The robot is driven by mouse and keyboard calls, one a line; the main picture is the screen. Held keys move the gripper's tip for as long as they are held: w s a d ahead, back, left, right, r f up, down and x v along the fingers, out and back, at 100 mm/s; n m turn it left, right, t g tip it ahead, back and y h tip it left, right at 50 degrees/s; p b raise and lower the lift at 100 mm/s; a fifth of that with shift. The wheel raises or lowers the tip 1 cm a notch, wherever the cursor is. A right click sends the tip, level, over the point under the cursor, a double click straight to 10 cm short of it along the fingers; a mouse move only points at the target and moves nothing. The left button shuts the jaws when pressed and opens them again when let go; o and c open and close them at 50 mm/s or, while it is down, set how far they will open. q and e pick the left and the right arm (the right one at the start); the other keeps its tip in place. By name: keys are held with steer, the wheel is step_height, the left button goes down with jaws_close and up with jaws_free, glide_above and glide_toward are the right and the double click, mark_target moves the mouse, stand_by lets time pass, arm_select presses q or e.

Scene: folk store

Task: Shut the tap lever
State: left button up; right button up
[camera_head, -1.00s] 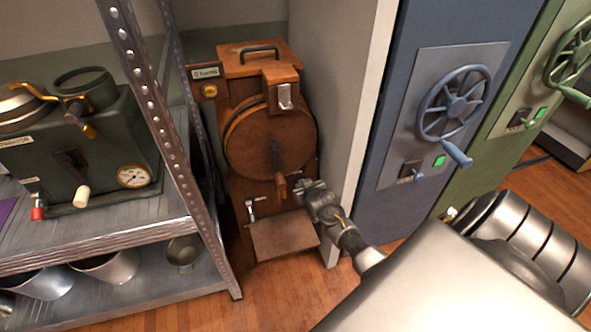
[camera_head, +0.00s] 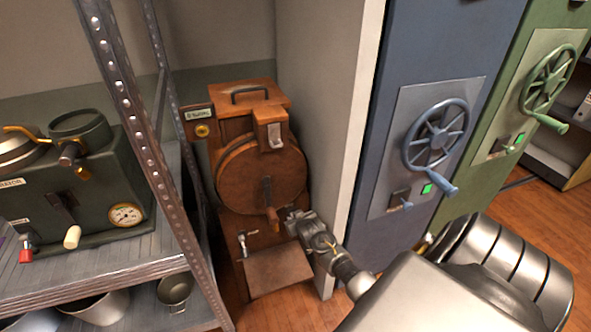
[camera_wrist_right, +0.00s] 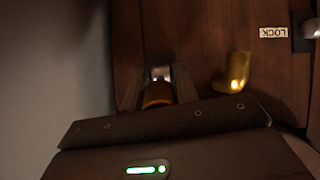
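A brown wooden machine (camera_head: 240,168) with a round drum front stands between the shelf and the wall. A dark lever with an orange-brown wooden end (camera_head: 273,218) hangs at the drum's front. My right gripper (camera_head: 292,221) is just right of that end, low at the machine's front. In the right wrist view, its two dark fingers (camera_wrist_right: 158,82) stand apart with an orange-brown piece (camera_wrist_right: 157,95) between them; whether they grip it is unclear. A brass spout (camera_wrist_right: 237,72) is beside them. Which part is the tap lever is not clear. My left gripper is out of view.
A small silver lever (camera_head: 242,241) sits at the machine's lower left; the right wrist view shows a LOCK label (camera_wrist_right: 273,32). A metal shelf (camera_head: 165,266) stands left. The pale wall (camera_head: 318,110) and blue cabinet (camera_head: 377,170) are close on the right.

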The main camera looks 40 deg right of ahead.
steer(key=o, duration=0.4)
steer(key=shift+c, duration=0.2)
steer(key=shift+s+a+r, duration=0.15)
steer(key=shift+s+r, duration=0.05)
steer(key=shift+s, duration=0.05)
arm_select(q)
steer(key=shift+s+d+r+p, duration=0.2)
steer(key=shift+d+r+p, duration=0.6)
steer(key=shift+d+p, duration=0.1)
arm_select(e)
steer(key=v, duration=1)
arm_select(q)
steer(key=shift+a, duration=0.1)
